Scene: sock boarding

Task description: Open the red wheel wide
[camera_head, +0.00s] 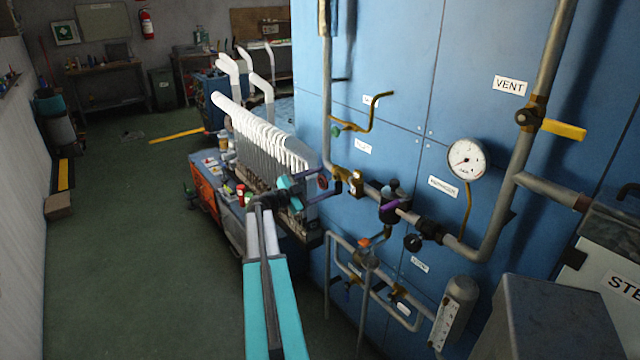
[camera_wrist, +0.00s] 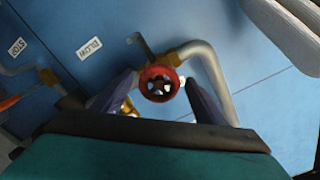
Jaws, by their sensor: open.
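The red wheel (camera_wrist: 159,83) is a small round handwheel on a brass valve, in the middle of the wrist view. My gripper (camera_wrist: 160,92) is open, one dark finger on each side of the wheel. I cannot tell whether the fingers touch it. In the head view my gripper (camera_head: 315,186) is small and partly hidden by its own teal body.
A grey pipe (camera_wrist: 215,75) bends from the valve along the blue panel (camera_wrist: 120,20). In the head view a pressure gauge (camera_head: 466,159), a yellow lever (camera_head: 564,130) and other valves are to the right. White sock forms (camera_head: 262,140) stand behind to the left.

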